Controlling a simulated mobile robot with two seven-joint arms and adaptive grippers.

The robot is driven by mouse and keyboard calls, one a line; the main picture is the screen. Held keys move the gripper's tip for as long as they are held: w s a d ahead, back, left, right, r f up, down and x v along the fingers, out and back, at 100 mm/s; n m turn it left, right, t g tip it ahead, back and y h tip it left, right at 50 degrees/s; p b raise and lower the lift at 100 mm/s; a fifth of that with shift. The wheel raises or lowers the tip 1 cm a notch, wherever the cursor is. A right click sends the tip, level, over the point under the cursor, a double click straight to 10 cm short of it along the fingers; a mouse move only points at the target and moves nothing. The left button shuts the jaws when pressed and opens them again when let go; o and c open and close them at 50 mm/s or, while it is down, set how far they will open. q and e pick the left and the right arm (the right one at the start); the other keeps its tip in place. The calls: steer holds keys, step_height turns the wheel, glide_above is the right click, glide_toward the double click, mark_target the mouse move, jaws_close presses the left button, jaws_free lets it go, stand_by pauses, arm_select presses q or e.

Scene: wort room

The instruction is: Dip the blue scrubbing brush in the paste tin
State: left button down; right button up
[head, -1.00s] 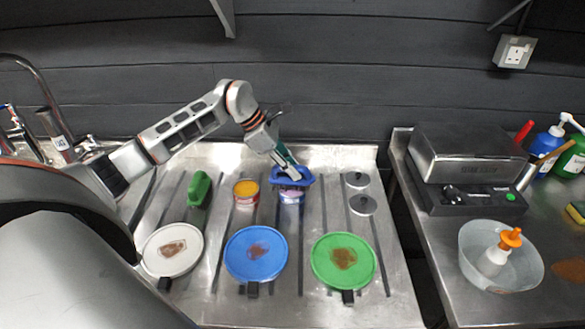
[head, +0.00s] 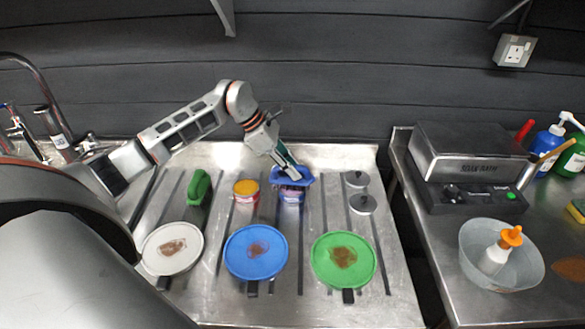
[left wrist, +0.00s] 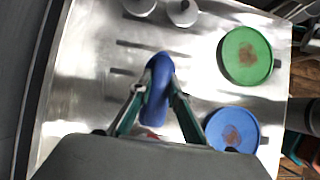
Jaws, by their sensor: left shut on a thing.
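My left gripper (head: 289,172) is shut on the blue scrubbing brush (head: 304,180). In the left wrist view the blue brush (left wrist: 158,85) lies between the fingers of my left gripper (left wrist: 156,88). In the head view the brush is right over a blue-labelled tin (head: 291,196), whose top is hidden by the brush; I cannot tell whether the bristles touch its contents. A second tin (head: 246,193), with a yellow-orange top and a red label, stands open to its left. A green brush (head: 199,187) lies further left. My right gripper is not in view.
White (head: 157,262), blue (head: 238,268) and green (head: 325,268) round lids or pans with brown stains lie in front of the tins. A side counter holds a bowl (head: 470,262) and a grey box (head: 465,150).

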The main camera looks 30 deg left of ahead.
arm_select(q)
steer(key=shift+r+p, duration=1.35)
steer(key=shift+r, duration=2.1)
